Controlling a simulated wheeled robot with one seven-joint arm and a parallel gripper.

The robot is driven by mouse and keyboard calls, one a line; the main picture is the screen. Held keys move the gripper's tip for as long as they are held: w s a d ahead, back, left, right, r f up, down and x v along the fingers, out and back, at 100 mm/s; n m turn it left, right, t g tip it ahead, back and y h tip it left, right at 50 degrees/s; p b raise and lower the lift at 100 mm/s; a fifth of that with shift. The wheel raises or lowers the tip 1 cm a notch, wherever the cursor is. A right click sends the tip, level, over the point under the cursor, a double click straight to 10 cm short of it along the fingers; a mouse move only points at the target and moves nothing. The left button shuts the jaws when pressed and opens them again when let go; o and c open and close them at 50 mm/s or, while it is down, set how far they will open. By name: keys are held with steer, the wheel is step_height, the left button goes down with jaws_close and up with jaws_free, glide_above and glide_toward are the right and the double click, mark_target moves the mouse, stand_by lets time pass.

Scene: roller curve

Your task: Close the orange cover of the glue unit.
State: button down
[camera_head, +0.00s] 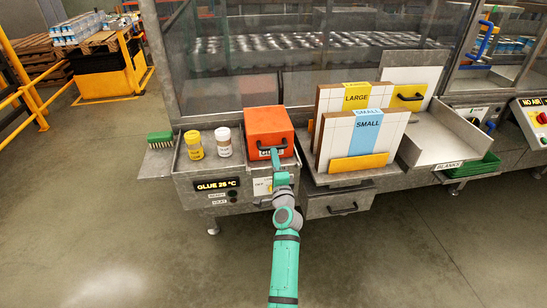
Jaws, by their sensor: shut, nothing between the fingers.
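The orange cover (268,124) is a box-shaped hood on the right part of the glue unit (190,186). Its top and front face show, and it looks lowered; I cannot tell whether it sits fully down. A black handle (265,145) is on its front face. My gripper (275,155) is shut and empty, right at the front of the cover just below the handle. I cannot tell whether it touches the cover. My arm hides part of the unit's front.
A yellow-labelled jar (194,145) and a white jar (223,142) stand left of the cover. A green brush (160,139) lies on a side shelf. Upright LARGE (357,97) and SMALL (367,127) boards stand to the right. The floor in front is clear.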

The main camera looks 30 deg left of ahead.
steer(key=s+d+f+n+h, duration=0.1)
steer(key=s+d+f+h, duration=0.2)
steer(key=s+d+f, duration=0.5)
steer(key=s+d+f+n+h, duration=0.15)
steer(key=s+d+f, duration=0.35)
steer(key=s+d, duration=0.7)
steer(key=s+d+f+n+h, duration=0.1)
steer(key=s+d+f+h, duration=0.4)
steer(key=s, duration=0.9)
steer(key=s+d+r+n, duration=0.2)
steer(key=s+d, duration=0.1)
steer(key=s, duration=0.5)
steer(key=s+d+r+n+h, duration=0.1)
steer(key=s+d+r+n, duration=0.1)
steer(key=s, duration=0.6)
steer(key=s+d+r+n+g+h, duration=0.1)
steer(key=s+d+r+n, duration=0.1)
steer(key=s, duration=0.7)
steer(key=shift+d+n, duration=0.75)
steer(key=shift+d, duration=0.1)
steer(key=shift+r, duration=0.1)
